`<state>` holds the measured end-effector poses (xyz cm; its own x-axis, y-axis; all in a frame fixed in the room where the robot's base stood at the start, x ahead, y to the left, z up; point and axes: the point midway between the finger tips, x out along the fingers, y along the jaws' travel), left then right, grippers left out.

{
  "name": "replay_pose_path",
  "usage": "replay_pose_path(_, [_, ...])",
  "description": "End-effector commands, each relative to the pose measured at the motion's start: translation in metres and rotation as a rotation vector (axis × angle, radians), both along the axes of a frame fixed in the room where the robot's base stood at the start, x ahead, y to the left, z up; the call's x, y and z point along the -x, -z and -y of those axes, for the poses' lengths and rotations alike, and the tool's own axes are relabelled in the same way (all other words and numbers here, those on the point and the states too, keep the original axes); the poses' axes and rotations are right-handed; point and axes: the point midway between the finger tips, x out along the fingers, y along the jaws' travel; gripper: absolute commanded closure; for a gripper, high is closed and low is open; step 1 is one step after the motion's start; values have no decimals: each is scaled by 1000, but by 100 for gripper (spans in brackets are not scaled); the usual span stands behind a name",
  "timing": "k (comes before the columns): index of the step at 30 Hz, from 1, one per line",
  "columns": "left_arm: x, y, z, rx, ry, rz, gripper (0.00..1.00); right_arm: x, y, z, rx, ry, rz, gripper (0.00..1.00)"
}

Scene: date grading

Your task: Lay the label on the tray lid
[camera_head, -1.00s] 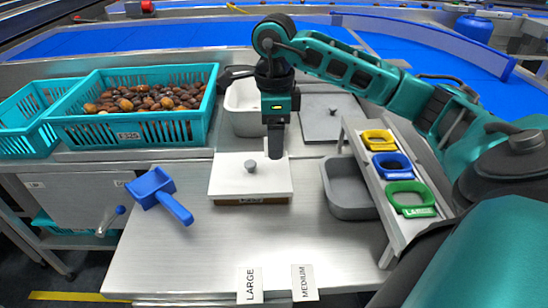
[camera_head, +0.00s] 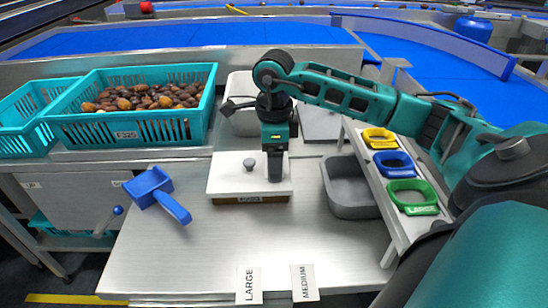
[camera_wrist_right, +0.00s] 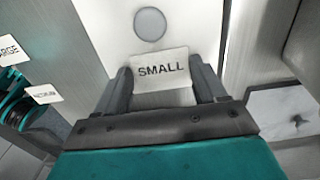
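The white tray lid (camera_head: 230,183), with a round grey knob, covers a brown tray (camera_head: 222,200) on the steel table. It also shows in the right wrist view (camera_wrist_right: 106,35). My right gripper (camera_head: 275,178) points down over the lid's right part, right of the knob. In the right wrist view its fingers (camera_wrist_right: 165,80) sit against both side edges of a white label reading SMALL (camera_wrist_right: 162,70). The label looks level, close over or on the lid; I cannot tell if it touches. It is hidden in the head view. My left gripper is not in view.
LARGE (camera_head: 248,285) and MEDIUM (camera_head: 304,283) labels lie at the table's front edge. A blue scoop (camera_head: 158,192) lies left. A grey bin (camera_head: 350,205) and a rack with coloured rings (camera_head: 412,197) stand right. Teal crates (camera_head: 130,128), one with dates, stand at back left.

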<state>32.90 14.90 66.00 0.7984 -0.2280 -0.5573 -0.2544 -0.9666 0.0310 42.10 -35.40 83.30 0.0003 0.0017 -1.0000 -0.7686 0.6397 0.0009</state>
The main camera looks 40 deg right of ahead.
Motion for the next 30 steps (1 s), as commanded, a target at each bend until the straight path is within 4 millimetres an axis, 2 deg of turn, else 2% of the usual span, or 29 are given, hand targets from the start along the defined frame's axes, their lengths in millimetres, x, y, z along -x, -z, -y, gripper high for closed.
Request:
replay_pose_path(1, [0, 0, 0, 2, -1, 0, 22, 0, 0, 0, 0, 0, -1, 23])
replay_pose_path(6, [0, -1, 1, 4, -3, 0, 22, 0, 1, 0, 1, 0, -2, 7])
replay_pose_path(13, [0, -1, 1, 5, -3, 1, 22, 0, 0, 0, 1, 1, -2, 7])
replay_pose_path(17, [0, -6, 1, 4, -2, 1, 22, 0, -8, 0, 1, 1, -1, 7])
replay_pose_path(20, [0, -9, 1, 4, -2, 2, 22, -1, -24, 0, 2, 0, 4, 7])
replay_pose_path(30, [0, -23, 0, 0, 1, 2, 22, -1, -97, 0, 0, 0, 3, 7])
